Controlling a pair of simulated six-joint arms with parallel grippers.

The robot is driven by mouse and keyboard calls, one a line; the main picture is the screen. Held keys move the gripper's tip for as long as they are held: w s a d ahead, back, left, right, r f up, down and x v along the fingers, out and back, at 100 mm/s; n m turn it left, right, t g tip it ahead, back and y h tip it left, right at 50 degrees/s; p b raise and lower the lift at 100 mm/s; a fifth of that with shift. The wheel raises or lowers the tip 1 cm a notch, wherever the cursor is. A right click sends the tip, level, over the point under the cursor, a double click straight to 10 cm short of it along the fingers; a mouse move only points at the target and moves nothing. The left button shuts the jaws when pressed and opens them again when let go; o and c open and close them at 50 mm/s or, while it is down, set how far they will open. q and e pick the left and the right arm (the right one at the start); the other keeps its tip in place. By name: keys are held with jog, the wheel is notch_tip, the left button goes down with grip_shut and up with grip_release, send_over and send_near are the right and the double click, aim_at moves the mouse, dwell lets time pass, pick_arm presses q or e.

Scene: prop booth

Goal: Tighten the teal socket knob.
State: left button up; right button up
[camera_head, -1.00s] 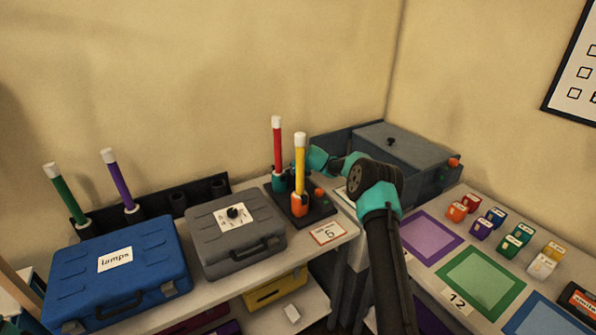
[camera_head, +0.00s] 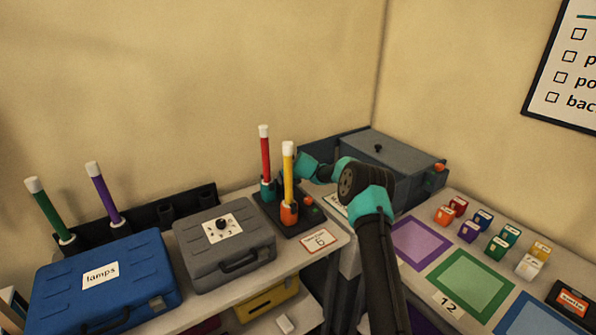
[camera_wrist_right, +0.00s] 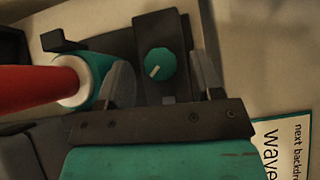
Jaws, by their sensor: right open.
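The teal socket knob (camera_wrist_right: 160,65) is round with a white pointer line slanting to lower left. It sits on a dark block. My right gripper (camera_wrist_right: 163,82) is open, its grey fingers either side of the knob in the right wrist view; contact is not clear. Left of it a red tube (camera_wrist_right: 35,91) stands in a teal socket (camera_wrist_right: 103,83) with a white collar. In the head view the red tube (camera_head: 264,155) and teal socket (camera_head: 267,188) stand behind my right wrist and the yellow tube (camera_head: 288,172); the teal knob is hidden there. My left gripper is out of view.
The yellow tube's orange socket (camera_head: 289,214) stands close in front, with a red knob (camera_head: 307,199) beside it. A grey case (camera_head: 225,244) and blue case (camera_head: 105,280) are on the left. A grey box (camera_head: 395,160) stands behind my right arm.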

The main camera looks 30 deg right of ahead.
jog(key=v, duration=1.6)
